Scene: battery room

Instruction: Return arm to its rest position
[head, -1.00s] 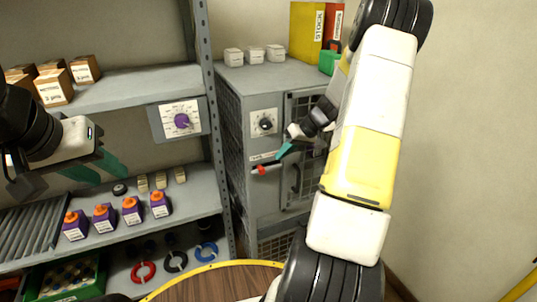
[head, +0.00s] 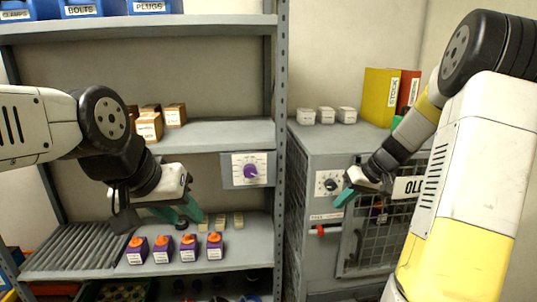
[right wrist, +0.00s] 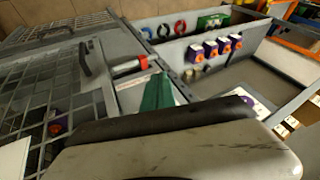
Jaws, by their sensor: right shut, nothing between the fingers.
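My right arm fills the right side of the head view. Its gripper (head: 343,198) has teal fingers pressed together, with nothing between them. It is in front of the grey cabinet (head: 345,147), close to the dial (head: 328,184) and above the red handle (head: 325,230). In the right wrist view the shut teal fingers (right wrist: 157,92) show beside the red handle (right wrist: 130,67). Whether they touch the cabinet I cannot tell. My left gripper (head: 190,218) is open and empty, its teal fingers apart in front of the lower shelf.
Several purple batteries with orange caps (head: 162,250) stand on the lower shelf (head: 250,258), below my left gripper. A mesh door (head: 370,245) and yellow binder (head: 380,97) are near my right arm.

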